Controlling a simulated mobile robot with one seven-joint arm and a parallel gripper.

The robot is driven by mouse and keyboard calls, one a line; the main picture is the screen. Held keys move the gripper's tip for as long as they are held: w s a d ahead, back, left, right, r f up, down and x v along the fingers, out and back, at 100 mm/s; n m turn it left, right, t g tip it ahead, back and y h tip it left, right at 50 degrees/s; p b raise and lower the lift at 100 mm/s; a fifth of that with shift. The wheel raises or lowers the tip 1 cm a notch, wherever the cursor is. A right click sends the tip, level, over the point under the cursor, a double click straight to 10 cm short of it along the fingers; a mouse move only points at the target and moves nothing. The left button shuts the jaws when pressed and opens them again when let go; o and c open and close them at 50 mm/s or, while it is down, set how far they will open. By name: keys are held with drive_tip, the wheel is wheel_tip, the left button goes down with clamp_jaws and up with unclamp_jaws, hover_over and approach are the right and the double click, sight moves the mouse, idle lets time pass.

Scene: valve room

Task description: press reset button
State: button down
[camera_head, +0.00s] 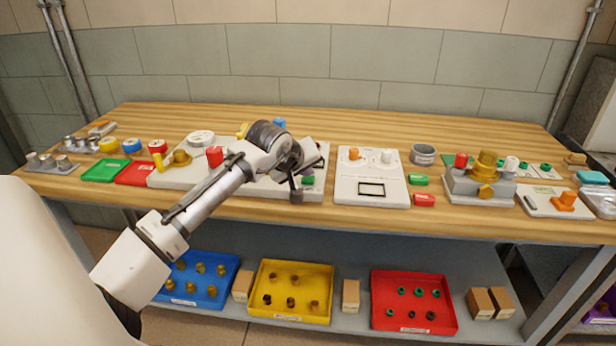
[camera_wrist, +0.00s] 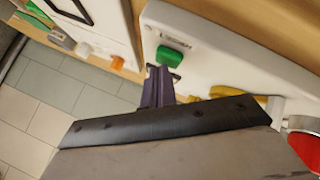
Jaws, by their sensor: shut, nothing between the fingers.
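A green button (camera_head: 308,181) sits on a white panel (camera_head: 318,163) at the middle of the bench, partly behind my gripper. In the wrist view the green button (camera_wrist: 170,56) stands out from the white panel (camera_wrist: 205,40), with a small dark-lettered label beside it that I cannot read. My gripper (camera_head: 296,194) is shut and empty, fingers pointing down close to the green button. In the wrist view the closed fingers (camera_wrist: 158,85) show just below the button in the picture; I cannot tell whether they touch it. My wrist and arm hide much of this panel.
A red knob (camera_head: 215,156) stands left of my wrist. Right of my gripper is a white panel with orange and white knobs (camera_head: 371,187). Green (camera_head: 418,180) and red (camera_head: 424,200) blocks lie beyond it. Blue, yellow and red trays (camera_head: 414,302) sit on the lower shelf.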

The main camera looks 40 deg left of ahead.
sight(306, 181)
idle(0.4)
drive_tip(key=shift+r+p, duration=0.75)
drive_tip(key=shift+r, duration=0.15)
drive_tip(key=shift+r+p, duration=1.95)
drive_tip(key=shift+r, duration=0.6)
drive_tip(key=shift+f, duration=0.1)
